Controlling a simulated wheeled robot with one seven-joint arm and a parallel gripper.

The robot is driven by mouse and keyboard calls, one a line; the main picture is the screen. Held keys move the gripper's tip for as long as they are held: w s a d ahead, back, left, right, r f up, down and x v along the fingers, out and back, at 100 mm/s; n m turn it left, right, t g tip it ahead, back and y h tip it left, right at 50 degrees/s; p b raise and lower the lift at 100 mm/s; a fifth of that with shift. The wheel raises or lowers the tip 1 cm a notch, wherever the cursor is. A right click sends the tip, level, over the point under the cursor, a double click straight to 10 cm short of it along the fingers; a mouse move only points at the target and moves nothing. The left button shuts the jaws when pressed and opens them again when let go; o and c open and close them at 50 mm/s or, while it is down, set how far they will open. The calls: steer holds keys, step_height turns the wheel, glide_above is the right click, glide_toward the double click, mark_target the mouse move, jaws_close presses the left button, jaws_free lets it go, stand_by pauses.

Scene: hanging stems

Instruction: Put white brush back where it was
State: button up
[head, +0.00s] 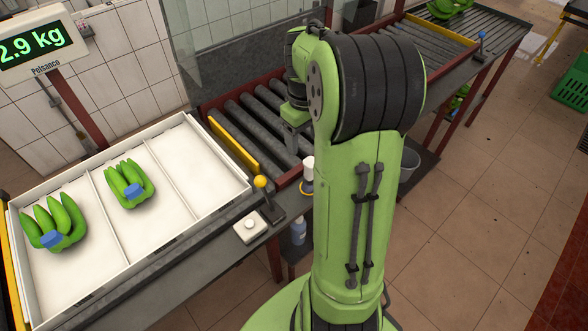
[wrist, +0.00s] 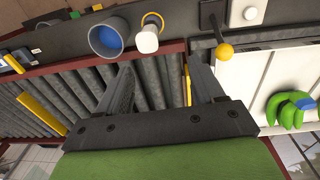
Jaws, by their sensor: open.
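A white object (head: 308,168), which may be the white brush, stands at the conveyor's near edge with a yellow ring (head: 306,188) around or beside its lower part. In the wrist view the white object (wrist: 147,40) shows end-on next to the yellow ring (wrist: 152,19); I cannot tell whether it sits inside the ring. My gripper (wrist: 161,62) is open with nothing between its fingers, above the rollers and a little apart from the white object. In the head view my arm hides most of the gripper.
A blue-grey bucket (wrist: 108,37) is beside the white object. A yellow-knobbed lever (head: 261,182) and a white button box (head: 250,227) stand nearby. A white tray (head: 177,128) holds two green banana bunches (head: 130,183). Rollers (head: 255,120) below my gripper are bare.

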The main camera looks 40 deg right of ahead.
steer(key=s+a+r+t, duration=0.25)
steer(key=a+r, duration=0.35)
steer(key=a, duration=0.4)
steer(key=s+a+r+t, duration=0.1)
steer(key=s+a+t, duration=0.1)
steer(key=s+a, duration=0.8)
steer(key=s, duration=0.2)
steer(key=shift+s+a+r+t+y, duration=0.2)
steer(key=shift+s+t+y, duration=0.1)
steer(key=shift+s+t, duration=0.1)
